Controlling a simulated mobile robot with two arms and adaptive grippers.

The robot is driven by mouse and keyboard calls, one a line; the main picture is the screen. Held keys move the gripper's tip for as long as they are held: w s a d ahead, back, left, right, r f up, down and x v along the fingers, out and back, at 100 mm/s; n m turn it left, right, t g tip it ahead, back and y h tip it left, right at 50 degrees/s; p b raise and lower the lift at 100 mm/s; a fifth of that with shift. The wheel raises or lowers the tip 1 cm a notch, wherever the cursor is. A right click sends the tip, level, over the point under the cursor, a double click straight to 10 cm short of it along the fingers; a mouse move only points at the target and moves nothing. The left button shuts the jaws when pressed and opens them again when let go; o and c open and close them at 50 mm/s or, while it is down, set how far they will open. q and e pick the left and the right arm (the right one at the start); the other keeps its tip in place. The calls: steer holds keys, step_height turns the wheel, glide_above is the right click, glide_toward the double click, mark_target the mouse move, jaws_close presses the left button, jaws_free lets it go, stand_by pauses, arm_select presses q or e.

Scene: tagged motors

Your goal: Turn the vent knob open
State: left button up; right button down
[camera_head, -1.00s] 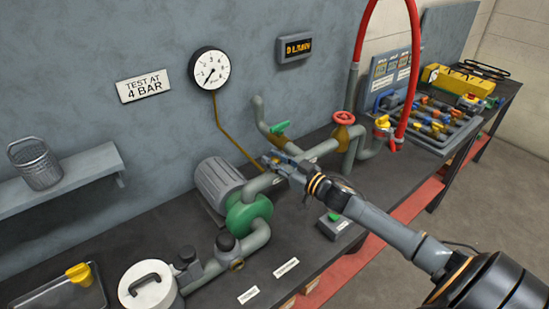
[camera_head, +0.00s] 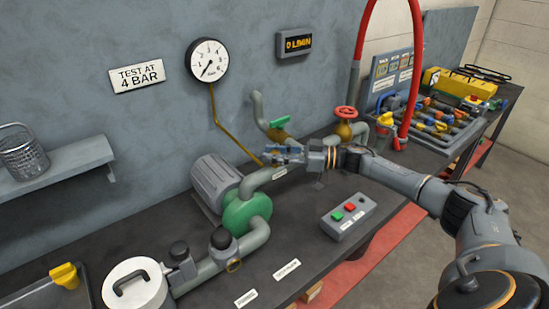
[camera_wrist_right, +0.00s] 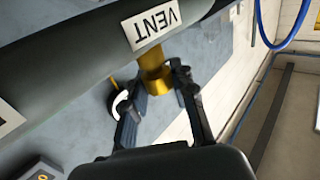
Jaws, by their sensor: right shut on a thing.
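The brass vent knob (camera_wrist_right: 158,72) sticks out of a grey pipe (camera_wrist_right: 75,62) in the right wrist view, beside a white label that reads VENT (camera_wrist_right: 152,25). My right gripper (camera_wrist_right: 162,98) has one finger on each side of the knob and is shut on it. In the head view my right gripper (camera_head: 277,155) is at the grey pipe (camera_head: 265,176) behind the green pump (camera_head: 248,208). The knob is too small and covered there to make out. My left gripper is not in view.
A red hose (camera_head: 419,60) rises at the right. A button box (camera_head: 348,217) sits near the bench's front edge. A round gauge (camera_head: 207,60) hangs on the wall.

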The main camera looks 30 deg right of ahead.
steer(key=shift+f, duration=0.15)
stand_by(0.4)
steer(key=c, duration=1.1)
jaws_free()
steer(key=shift+o, duration=0.2)
steer(key=v, duration=1.2)
steer(key=shift+d, duration=0.15)
steer(key=shift+w, duration=0.1)
